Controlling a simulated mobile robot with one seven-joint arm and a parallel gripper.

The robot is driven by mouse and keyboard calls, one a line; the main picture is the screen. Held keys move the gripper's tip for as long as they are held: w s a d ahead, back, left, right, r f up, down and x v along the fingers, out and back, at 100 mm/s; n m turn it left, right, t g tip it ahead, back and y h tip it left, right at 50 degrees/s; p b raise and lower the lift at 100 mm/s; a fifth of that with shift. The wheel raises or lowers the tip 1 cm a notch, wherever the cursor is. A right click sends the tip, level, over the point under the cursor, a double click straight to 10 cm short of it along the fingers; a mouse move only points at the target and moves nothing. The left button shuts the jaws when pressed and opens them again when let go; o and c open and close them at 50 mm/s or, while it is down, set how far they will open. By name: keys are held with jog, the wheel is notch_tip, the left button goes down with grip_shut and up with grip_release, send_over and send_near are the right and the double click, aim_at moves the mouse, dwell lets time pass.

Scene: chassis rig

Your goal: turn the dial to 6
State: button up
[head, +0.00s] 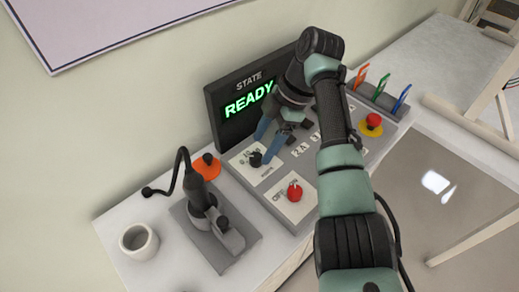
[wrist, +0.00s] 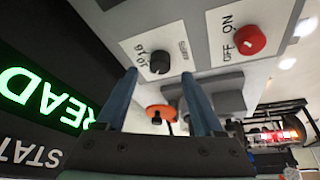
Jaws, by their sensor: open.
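The dial is a black knob (head: 255,159) on a white numbered plate at the near left of the grey control panel (head: 277,209). In the wrist view the black knob (wrist: 160,61) shows near the fingertips, lined up with the gap between them. My gripper (head: 265,146) has blue fingers, open and empty, reaching down close to the knob. In the wrist view my gripper (wrist: 160,76) has its fingers apart, one each side of the knob's line. I cannot tell whether they touch it. The dial's pointer setting is too small to read.
A screen (head: 246,98) behind reads STATE READY. An orange-based black button (head: 207,166), a grey device (head: 214,222) and a white mug (head: 139,242) stand left. A red button (head: 373,121) is far right.

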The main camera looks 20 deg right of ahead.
jog(key=p+v, duration=0.2)
jog(key=v, duration=0.7)
jog(key=shift+r, duration=0.2)
jog(key=shift+s+f, duration=0.1)
